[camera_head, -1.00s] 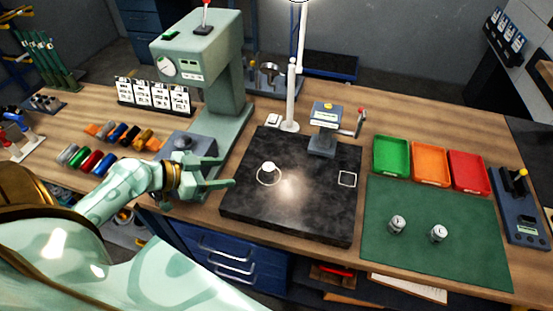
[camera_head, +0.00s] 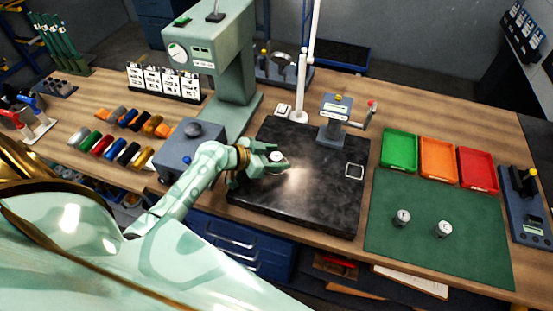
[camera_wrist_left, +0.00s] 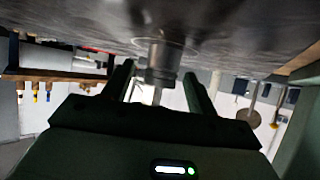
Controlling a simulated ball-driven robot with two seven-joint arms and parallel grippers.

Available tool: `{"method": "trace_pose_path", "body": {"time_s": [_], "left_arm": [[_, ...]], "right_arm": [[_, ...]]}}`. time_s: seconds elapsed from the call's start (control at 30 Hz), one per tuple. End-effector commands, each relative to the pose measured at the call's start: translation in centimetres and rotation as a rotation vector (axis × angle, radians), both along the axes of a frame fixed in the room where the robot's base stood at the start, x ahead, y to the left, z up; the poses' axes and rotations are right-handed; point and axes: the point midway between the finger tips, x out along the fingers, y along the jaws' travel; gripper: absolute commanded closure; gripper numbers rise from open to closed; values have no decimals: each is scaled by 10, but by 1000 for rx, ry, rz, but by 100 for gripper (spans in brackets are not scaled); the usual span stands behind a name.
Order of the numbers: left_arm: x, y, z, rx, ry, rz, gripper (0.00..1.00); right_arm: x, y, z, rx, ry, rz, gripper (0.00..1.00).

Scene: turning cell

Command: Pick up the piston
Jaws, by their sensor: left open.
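The piston (camera_head: 276,155), a small silver cylinder with a pale top, stands on the black surface plate (camera_head: 320,205), near its left side. My left gripper (camera_head: 275,165) is open and low over the plate, with its fingers around the piston in the head view. The left wrist view appears upside down: the piston (camera_wrist_left: 162,65) stands out from the plate (camera_wrist_left: 235,30) between the two open fingers (camera_wrist_left: 158,85), and I see no clear contact. The fingers hide the piston's lower part in the head view. My right gripper is not in view.
Two similar silver cylinders (camera_head: 401,217) stand on the green mat (camera_head: 475,270). A gauge stand (camera_head: 334,125) stands at the plate's back. A green press (camera_head: 235,85) rises to the left. Green, orange and red trays (camera_head: 438,159) lie at the right.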

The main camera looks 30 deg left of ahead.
Motion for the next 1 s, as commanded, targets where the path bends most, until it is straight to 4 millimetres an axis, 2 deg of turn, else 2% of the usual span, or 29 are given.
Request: {"method": "trace_pose_path", "body": {"time_s": [0.27,0.37,0.4,0.47,0.53,0.57,0.77,0.87,1.0], "left_arm": [[4,-3,-3,1,0,0,42],[4,-3,-3,1,0,0,67],[4,-3,-3,1,0,0,78],[4,-3,-3,1,1,0,93],[4,-3,-3,1,0,0,93],[4,-3,-3,1,1,0,96],[4,-2,0,2,0,0,96],[4,-2,14,4,-2,-2,96],[4,-2,46,6,-4,-3,96]], "right_arm": [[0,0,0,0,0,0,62],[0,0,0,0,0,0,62],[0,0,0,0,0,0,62],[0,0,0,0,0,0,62],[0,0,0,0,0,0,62],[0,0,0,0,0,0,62],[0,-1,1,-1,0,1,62],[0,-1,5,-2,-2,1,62],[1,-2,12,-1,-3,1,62]]}}
